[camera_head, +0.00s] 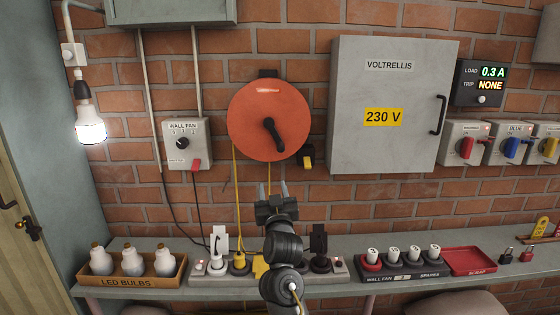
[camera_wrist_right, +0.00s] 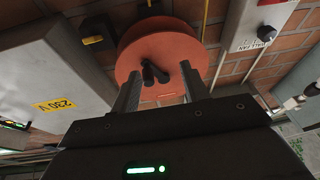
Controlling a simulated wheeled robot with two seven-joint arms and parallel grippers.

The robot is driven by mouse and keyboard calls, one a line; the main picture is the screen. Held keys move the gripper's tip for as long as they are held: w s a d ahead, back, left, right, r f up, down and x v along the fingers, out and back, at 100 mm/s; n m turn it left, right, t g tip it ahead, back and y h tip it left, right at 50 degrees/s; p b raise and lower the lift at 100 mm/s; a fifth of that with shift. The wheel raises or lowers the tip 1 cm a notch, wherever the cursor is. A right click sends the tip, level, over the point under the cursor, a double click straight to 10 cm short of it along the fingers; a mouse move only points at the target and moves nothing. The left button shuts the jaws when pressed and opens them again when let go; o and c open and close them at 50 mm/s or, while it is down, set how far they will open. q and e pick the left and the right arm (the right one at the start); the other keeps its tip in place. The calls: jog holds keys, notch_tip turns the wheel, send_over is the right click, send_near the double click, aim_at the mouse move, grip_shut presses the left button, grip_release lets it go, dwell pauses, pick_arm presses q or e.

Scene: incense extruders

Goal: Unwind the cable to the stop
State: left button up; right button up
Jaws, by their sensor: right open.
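A round orange-red cable reel (camera_head: 250,110) with a black crank (camera_head: 274,135) hangs on the brick wall. A yellow cable (camera_head: 236,185) runs down from its left side toward a yellow-and-black plug (camera_head: 240,262) on the bench. A black part with a yellow piece (camera_head: 307,160) sits at the reel's lower right. My right gripper (camera_head: 273,190) is open and empty, below the reel and pointing up at it. In the right wrist view the reel (camera_wrist_right: 135,55) and crank (camera_wrist_right: 150,72) show beyond the open fingers (camera_wrist_right: 158,80). My left gripper is in neither view.
A grey 230 V cabinet (camera_head: 385,145) stands right of the reel, and a wall fan switch box (camera_head: 187,150) left. The bench holds a bulb tray (camera_head: 130,278), a power strip (camera_head: 212,281) partly behind my arm, and a red scrap tray (camera_head: 473,262).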

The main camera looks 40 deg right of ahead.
aim_at(280, 148)
notch_tip(280, 148, up, 6)
jog(key=s+d+f+m+h, duration=0.1)
jog(key=s+d+m+h, duration=0.1)
jog(key=h, duration=0.1)
jog(key=p+x, duration=0.3)
jog(key=x, duration=0.8)
jog(key=shift+w, duration=0.25)
jog(key=shift+f, duration=0.1)
grip_shut()
jog(key=shift+y, duration=0.3)
